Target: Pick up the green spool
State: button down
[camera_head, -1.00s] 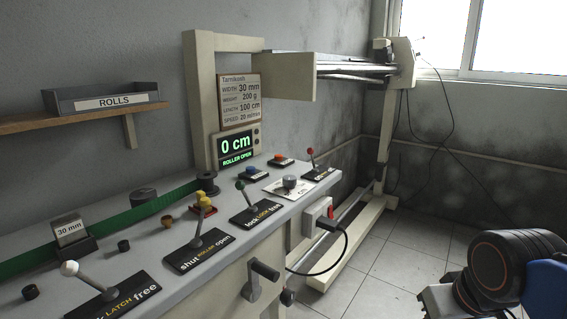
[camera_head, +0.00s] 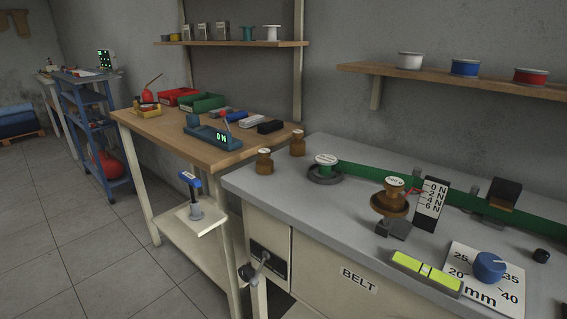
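My gripper is not in view.
Two brown knobbed weights (camera_head: 264,162) stand left of the spool. Blue (camera_head: 465,68) and red (camera_head: 531,76) spools sit on a shelf.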

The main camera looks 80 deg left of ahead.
aim_at(325, 162)
jog(key=u, duration=2.45)
